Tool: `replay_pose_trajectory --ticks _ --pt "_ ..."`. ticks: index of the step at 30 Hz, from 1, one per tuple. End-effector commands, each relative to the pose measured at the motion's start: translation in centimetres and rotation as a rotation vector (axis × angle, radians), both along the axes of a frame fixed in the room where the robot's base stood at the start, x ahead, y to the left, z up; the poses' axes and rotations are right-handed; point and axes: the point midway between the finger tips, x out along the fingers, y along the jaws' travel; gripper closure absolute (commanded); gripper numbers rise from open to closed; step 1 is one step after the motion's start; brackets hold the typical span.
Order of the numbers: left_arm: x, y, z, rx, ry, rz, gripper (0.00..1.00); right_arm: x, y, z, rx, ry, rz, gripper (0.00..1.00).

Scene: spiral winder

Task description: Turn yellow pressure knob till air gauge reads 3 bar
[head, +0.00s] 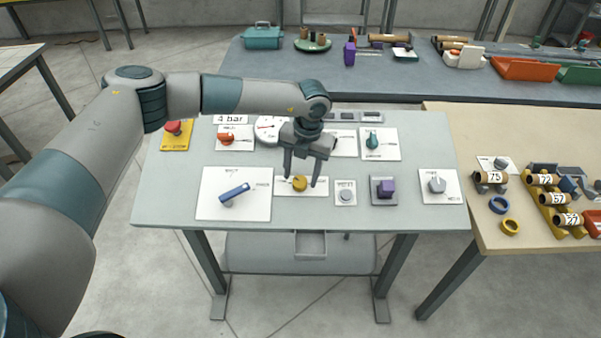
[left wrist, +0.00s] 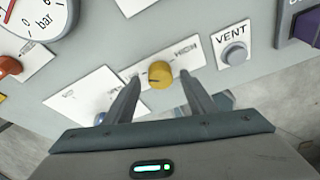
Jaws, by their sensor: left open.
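The yellow pressure knob (head: 300,183) sits on a white label plate near the front middle of the grey panel table. In the left wrist view the yellow knob (left wrist: 160,74) lies just beyond and between the fingertips. My left gripper (head: 301,182) is open above the knob, a finger on each side, and holds nothing. It also shows in the left wrist view (left wrist: 160,82). The air gauge (head: 268,129) is a white dial partly hidden behind my left arm. In the left wrist view part of the gauge (left wrist: 38,15) shows "bar", but its needle reading cannot be told. My right gripper is not in view.
Around the knob are a blue lever (head: 234,194), a VENT button (head: 346,195), a purple block (head: 385,188), a grey knob (head: 437,185) and a red-orange knob (head: 225,139). A red emergency button (head: 174,127) is at the far left.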

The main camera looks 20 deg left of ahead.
Motion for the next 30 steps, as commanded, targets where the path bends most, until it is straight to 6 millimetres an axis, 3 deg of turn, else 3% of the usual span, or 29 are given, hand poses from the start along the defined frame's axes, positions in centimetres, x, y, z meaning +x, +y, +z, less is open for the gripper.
replay_pose_trajectory --ticks 6,16,17,22,30 --pt "0.0 0.2 -1.6 0.001 0.0 -0.001 0.5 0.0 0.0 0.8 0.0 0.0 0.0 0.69" --pt "0.0 0.2 -1.9 0.001 0.0 -0.001 0.5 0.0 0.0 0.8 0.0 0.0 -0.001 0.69" --pt "0.0 0.2 -1.9 0.001 0.0 -0.001 0.52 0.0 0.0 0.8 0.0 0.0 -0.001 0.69" --pt "0.0 0.2 -1.9 0.001 0.0 -0.001 0.91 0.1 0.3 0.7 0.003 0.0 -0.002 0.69" --pt "0.0 0.2 -2.0 0.004 0.001 -0.011 0.91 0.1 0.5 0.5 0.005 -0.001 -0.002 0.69"
